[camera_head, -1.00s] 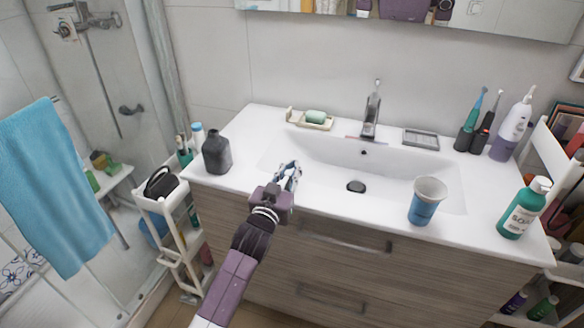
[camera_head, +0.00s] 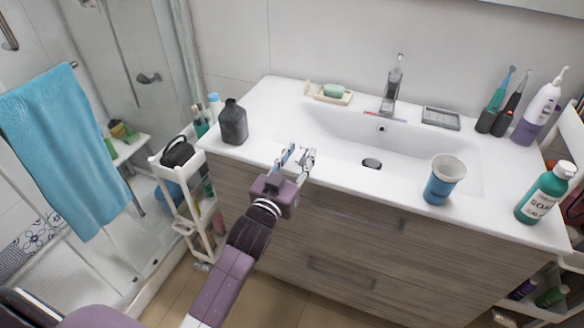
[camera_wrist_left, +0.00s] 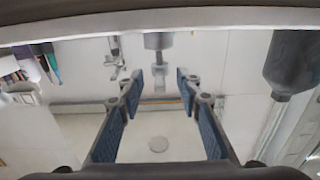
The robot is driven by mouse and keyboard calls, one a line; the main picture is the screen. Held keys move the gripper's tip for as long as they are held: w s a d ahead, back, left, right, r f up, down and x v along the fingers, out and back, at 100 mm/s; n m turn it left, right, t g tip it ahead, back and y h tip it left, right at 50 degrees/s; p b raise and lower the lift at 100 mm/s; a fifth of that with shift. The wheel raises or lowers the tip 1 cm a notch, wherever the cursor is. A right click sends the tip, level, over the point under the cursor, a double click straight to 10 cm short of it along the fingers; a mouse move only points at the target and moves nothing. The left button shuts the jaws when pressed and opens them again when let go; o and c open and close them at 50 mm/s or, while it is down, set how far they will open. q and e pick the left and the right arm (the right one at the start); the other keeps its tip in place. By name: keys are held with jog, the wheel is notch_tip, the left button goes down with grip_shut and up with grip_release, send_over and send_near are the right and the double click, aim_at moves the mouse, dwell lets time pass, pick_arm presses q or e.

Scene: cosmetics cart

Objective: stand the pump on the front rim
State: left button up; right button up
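A white bottle with a purple base and a nozzle top (camera_head: 538,108) stands upright at the back right of the white washbasin top; it looks like the pump. A green soap bottle with a white top (camera_head: 545,193) stands at the right front. The front rim (camera_head: 352,181) is the white strip before the basin. My left gripper (camera_head: 296,156) is above the front rim, left of the basin's middle, apart from both bottles. Its two fingers are spread, with nothing between them; the left wrist view (camera_wrist_left: 158,92) shows the same. My right gripper is not in view.
A dark bottle (camera_head: 233,124) stands at the left of the top. A blue cup (camera_head: 443,180) stands on the front rim, right of centre. Toothbrushes (camera_head: 500,108) stand beside the white bottle. The rim between my gripper and the cup is clear.

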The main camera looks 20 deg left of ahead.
pick_arm(q)
jog(key=shift+s+a, duration=0.1)
jog(key=shift+s, duration=2.55)
